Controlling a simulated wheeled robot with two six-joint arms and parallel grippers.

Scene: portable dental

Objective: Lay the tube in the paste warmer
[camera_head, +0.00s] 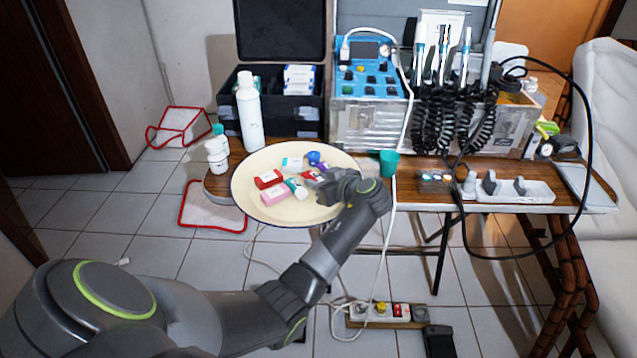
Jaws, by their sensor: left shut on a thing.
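My left gripper (320,188) reaches over the right part of a cream, dark-rimmed dish (257,207). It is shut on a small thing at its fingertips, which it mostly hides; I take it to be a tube. A white-and-teal tube-like item (297,188) lies right at the fingertips, and I cannot tell whether it is the held one. Red (268,179), pink (273,195) and light teal (292,163) items lie close by in the dish. A white tray with dark upright parts (510,190) at the right may be the paste warmer; I cannot tell. My right gripper is out of view.
The metal dental unit (365,128) with black coiled hoses (440,122) fills the back. A black cable loops at right.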

